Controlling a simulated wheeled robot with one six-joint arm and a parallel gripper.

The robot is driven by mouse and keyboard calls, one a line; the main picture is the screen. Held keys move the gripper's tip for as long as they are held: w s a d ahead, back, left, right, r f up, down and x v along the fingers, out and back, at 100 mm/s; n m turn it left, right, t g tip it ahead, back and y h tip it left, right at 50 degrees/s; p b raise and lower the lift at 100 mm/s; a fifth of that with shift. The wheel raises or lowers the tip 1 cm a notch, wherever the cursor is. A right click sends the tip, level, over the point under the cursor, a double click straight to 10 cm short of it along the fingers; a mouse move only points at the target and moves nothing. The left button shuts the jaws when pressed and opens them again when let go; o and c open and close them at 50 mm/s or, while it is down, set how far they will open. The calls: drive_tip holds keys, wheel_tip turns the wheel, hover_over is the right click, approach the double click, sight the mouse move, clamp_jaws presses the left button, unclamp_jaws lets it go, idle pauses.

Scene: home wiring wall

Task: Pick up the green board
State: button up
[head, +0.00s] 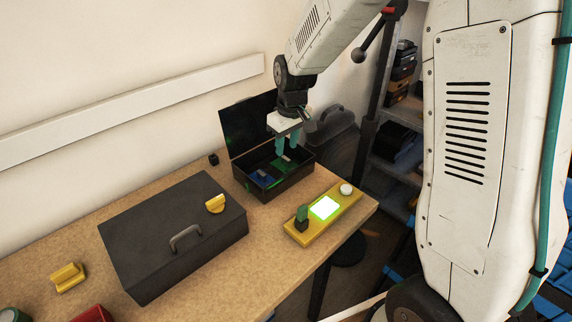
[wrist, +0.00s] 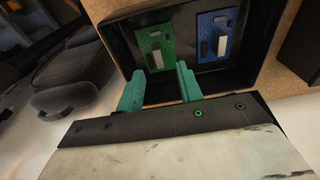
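The green board (wrist: 155,42) lies in the open black box, with a pale part on its face. It also shows in the head view (head: 279,164), small and partly hidden below the fingers. A blue board (wrist: 216,36) lies beside it, also in the box (head: 285,188). My gripper (head: 287,148) is above the box, pointing down, with its two teal fingers apart and nothing between them. In the wrist view its fingertips (wrist: 160,69) are near the lower edge of the green board. I cannot tell how far above the board they are.
The raised box lid (head: 250,122) stands behind. A closed dark toolbox (head: 165,225) with a handle is to the left. A yellow panel (head: 310,232) with a lit screen (head: 325,207) lies in front, near the bench edge. Bare bench (head: 225,285) lies between toolbox and panel.

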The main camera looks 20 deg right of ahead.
sight(286, 158)
wheel_tip(286, 158, down, 4)
drive_tip(key=shift+w+f, duration=0.15)
drive_tip(key=shift+f, duration=0.05)
clamp_jaws()
drive_tip(key=shift+r, duration=0.1)
